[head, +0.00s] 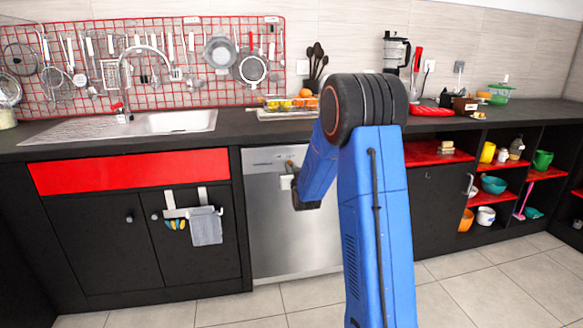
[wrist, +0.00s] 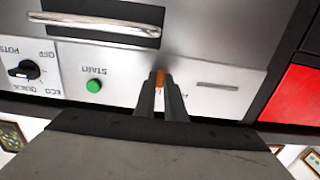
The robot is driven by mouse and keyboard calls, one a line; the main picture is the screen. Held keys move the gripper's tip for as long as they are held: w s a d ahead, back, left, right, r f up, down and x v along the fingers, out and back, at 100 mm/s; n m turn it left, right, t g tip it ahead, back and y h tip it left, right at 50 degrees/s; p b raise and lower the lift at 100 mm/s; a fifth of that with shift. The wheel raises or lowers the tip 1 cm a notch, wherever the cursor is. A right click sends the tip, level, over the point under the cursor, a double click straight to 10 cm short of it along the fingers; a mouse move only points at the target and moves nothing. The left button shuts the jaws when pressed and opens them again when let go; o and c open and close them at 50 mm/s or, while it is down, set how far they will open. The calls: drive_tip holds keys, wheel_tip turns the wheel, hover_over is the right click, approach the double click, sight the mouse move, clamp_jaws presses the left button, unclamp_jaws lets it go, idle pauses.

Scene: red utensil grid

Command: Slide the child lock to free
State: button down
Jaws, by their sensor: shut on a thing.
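The child lock is a small orange slider (wrist: 160,78) on the light control panel (wrist: 120,75) of the steel dishwasher (head: 285,235). The wrist view shows the panel upside down. My gripper (wrist: 161,84) reaches the panel, and its two dark fingers are closed around the orange slider, one on each side. In the head view my gripper (head: 290,170) is at the top of the dishwasher front, with a small orange spot between its fingertips. The lettering beside the slider is mostly hidden by the fingers, so its position cannot be read.
In the wrist view, a green START button (wrist: 93,86), a black program knob (wrist: 25,72), a slot (wrist: 217,86) and a metal door handle (wrist: 95,22) are on the dishwasher. The dark counter (head: 230,135) overhangs the panel. A red drawer (head: 130,171) is to the left.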

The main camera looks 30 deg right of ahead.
drive_tip(key=shift+w+a, duration=0.2)
drive_tip(key=shift+a, duration=0.55)
drive_tip(key=shift+w+a, duration=0.2)
drive_tip(key=shift+a, duration=0.65)
drive_tip(key=c, duration=1.6)
unclamp_jaws()
drive_tip(key=shift+v, duration=2.95)
